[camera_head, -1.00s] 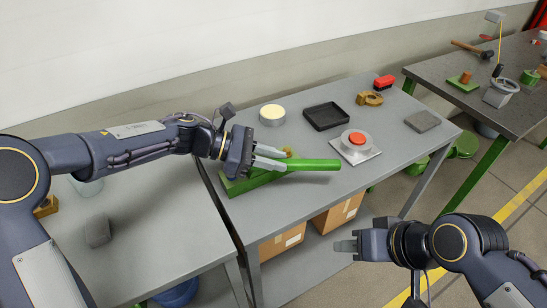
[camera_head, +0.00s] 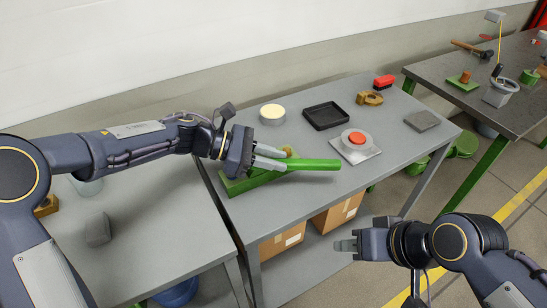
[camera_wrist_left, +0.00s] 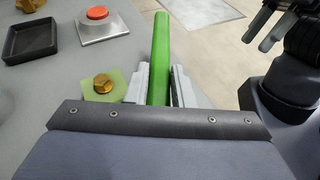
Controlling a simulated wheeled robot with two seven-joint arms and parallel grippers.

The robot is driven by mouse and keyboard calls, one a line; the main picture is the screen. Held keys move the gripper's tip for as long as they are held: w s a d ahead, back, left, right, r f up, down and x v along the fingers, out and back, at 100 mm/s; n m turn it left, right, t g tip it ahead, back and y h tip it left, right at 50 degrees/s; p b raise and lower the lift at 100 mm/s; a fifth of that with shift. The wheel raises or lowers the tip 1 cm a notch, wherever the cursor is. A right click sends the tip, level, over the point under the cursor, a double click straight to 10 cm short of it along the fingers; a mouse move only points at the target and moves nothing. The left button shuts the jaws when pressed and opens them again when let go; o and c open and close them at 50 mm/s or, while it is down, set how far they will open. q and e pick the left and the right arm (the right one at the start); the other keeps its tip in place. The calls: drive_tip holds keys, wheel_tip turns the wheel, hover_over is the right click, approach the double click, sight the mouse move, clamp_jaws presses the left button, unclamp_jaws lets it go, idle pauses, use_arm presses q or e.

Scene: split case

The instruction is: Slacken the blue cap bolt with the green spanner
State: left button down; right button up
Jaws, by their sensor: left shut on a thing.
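The green spanner (camera_head: 315,165) is a bright green bar pointing right in the head view. My left gripper (camera_head: 278,160) is shut on it; the bar also shows between the jaws in the left wrist view (camera_wrist_left: 160,60). Below it is a green block (camera_head: 238,184). A brass-coloured hex bolt head (camera_wrist_left: 103,84) sits on a pale green surface beside the left jaw. I see no blue bolt; the spanner's working end is hidden by the gripper. My right gripper (camera_head: 345,245) is empty in front of the table, with its fingers apart.
Cardboard boxes (camera_head: 337,216) are on the shelf below.

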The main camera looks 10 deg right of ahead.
use_arm(q)
drive_tip(key=shift+f, duration=0.15)
drive_tip(key=shift+r+p, duration=1.35)
drive_tip(key=shift+r, duration=1.2)
drive_tip(key=shift+w, duration=0.1)
